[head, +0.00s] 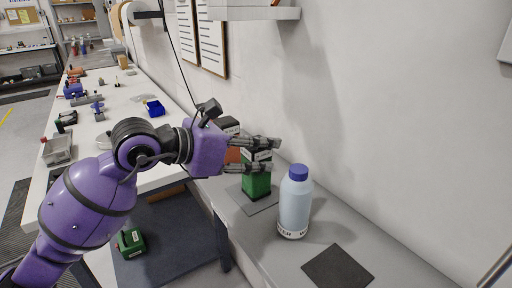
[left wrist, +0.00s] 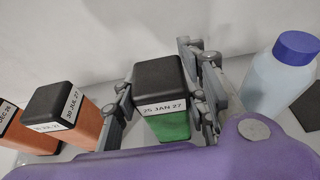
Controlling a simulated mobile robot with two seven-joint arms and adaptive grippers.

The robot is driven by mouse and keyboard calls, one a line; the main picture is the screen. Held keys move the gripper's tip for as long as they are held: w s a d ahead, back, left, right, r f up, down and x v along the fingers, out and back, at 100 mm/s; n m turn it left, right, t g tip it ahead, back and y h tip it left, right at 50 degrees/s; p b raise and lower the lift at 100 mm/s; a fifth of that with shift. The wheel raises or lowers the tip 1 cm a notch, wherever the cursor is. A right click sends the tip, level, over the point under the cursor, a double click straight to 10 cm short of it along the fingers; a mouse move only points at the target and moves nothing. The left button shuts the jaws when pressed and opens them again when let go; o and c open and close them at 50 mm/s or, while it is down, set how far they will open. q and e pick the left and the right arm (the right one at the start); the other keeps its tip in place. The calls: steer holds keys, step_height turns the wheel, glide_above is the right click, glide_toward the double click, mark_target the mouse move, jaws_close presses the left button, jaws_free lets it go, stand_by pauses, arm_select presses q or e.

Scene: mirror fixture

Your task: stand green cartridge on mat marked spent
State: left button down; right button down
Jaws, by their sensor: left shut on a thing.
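A green cartridge (head: 257,184) with a black cap stands upright between the fingers of my left gripper (head: 272,156). In the left wrist view the green cartridge (left wrist: 172,124) has a label reading 25 JAN 27, and the fingers close on it from both sides. Its base is on or just above a grey mat (head: 262,206); I cannot tell whether it touches. A darker mat (head: 338,268) lies empty at the front right of the ledge. No "spent" marking is readable on either mat. My right gripper is not in view.
A pale blue bottle (head: 294,205) with a blue cap stands between the two mats, close to the gripper. Orange cartridges (left wrist: 88,128) stand to the left. A wall bounds the ledge behind.

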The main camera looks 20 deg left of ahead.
arm_select(q)
steer(key=shift+f, duration=0.15)
steer(key=c, duration=1)
jaws_free()
steer(key=shift+c, duration=0.2)
steer(key=v, duration=1.2)
steer(key=shift+b, duration=0.45)
